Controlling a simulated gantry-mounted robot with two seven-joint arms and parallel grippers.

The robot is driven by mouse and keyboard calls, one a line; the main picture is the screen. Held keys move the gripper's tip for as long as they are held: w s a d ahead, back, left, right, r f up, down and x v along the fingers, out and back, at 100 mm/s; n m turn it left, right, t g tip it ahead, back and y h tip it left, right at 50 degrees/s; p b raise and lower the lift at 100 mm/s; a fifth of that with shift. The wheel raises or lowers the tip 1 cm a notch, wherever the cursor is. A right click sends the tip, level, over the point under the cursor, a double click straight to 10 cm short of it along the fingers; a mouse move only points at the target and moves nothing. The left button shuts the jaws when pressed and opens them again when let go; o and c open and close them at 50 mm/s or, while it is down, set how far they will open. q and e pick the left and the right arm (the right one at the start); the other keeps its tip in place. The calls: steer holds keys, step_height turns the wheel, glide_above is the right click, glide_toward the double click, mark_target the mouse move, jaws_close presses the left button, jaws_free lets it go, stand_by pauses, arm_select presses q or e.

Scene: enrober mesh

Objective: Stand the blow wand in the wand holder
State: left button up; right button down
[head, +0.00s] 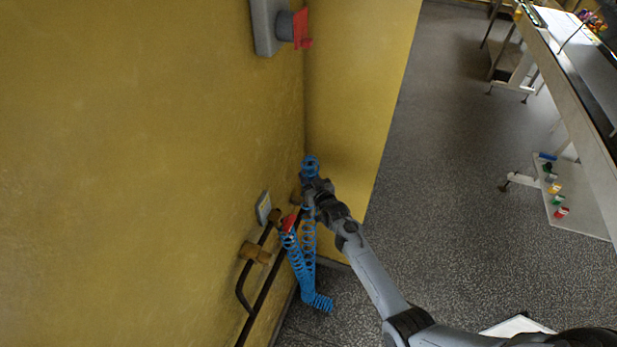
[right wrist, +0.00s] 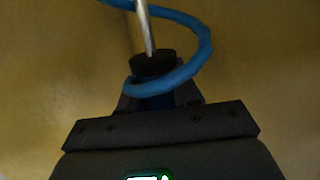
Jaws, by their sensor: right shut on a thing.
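My right gripper (head: 313,186) is shut on the blow wand close to the yellow wall corner. The wand shows in the right wrist view as a thin silver tube (right wrist: 146,28) rising from a black collar (right wrist: 153,63). A blue coiled hose (head: 297,262) hangs below the gripper, loops near the floor and runs back up to a red fitting (head: 290,222) by the wall pipe. Part of the hose also curls around the tube in the right wrist view (right wrist: 205,45). A small pale plate (head: 264,208) is on the wall left of the gripper; I cannot tell whether it is the wand holder. My left gripper is out of view.
A dark pipe (head: 262,290) with a brass fitting (head: 255,252) runs along the left wall below the plate. A grey box (head: 268,27) with a red lever (head: 301,28) is higher up. Open speckled floor (head: 450,170) lies to the right, before a long bench.

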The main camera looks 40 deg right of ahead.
steer(key=shift+f+b, duration=1.95)
steer(key=shift+f, duration=0.65)
steer(key=c, duration=0.7)
jaws_free()
steer(key=shift+c, duration=0.2)
steer(key=shift+s, duration=0.1)
steer(key=p+v, duration=0.1)
steer(key=v, duration=0.9)
steer(key=shift+s, duration=0.3)
steer(key=shift+a+r, duration=0.1)
steer(key=shift+r, duration=0.05)
